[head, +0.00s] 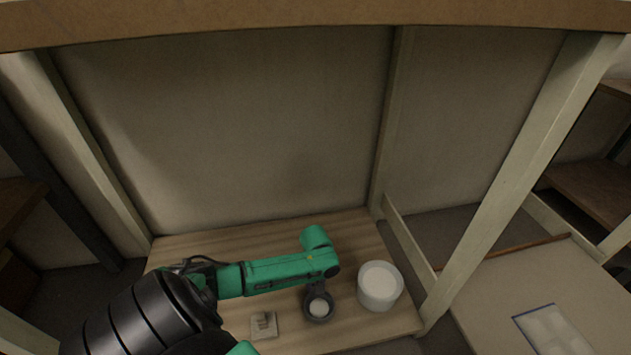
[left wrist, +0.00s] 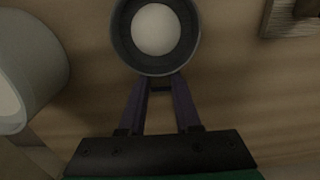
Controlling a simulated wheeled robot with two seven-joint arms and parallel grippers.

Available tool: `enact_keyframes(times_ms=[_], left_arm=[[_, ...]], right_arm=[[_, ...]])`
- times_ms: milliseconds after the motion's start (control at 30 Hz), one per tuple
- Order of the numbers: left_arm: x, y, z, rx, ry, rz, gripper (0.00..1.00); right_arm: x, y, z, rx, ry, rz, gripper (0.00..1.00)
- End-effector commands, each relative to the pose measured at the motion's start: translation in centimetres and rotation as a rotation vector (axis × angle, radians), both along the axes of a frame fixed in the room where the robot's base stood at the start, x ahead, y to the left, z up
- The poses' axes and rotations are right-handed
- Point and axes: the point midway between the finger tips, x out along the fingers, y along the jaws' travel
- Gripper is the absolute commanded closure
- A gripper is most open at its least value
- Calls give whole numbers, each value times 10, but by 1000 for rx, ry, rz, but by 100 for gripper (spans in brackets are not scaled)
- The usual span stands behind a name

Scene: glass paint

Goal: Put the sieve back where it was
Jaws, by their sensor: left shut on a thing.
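The sieve (left wrist: 156,66) is a round, dark grey cup with a pale, whitish round middle. In the left wrist view it sits at the tips of my left gripper's purple fingers (left wrist: 161,84), which are shut on it at its near side. In the head view the sieve (head: 318,306) shows below the end of my green left arm, over the wooden board. Its gripper fingers are mostly hidden there by the arm. I cannot tell whether the sieve touches the board. My right gripper is not in view.
A white round tub (head: 380,287) stands just right of the sieve and shows at the left in the wrist view (left wrist: 30,70). A small pale square block (head: 264,325) lies to the left. The wooden board (head: 350,236) is clear toward the back. Pale posts (head: 520,180) flank it.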

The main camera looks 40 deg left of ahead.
Motion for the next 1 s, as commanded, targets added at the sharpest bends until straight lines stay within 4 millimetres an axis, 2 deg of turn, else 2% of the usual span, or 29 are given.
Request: enact_keyframes(times_ms=[33,100,367,467,567,800,900,1000], left_arm=[[0,0,0,-1,-1,0,57],[0,0,0,-1,-1,0,33],[0,0,0,0,0,0,33],[0,0,6,0,0,0,33],[0,0,26,0,-2,0,33],[1,0,100,-1,-1,-1,33],[1,0,125,-1,-1,-1,33],[1,1,140,0,0,-1,33]], right_arm=[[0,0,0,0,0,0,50],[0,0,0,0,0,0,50],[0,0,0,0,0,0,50],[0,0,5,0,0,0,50],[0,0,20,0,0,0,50],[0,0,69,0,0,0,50],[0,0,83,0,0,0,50],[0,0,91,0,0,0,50]])
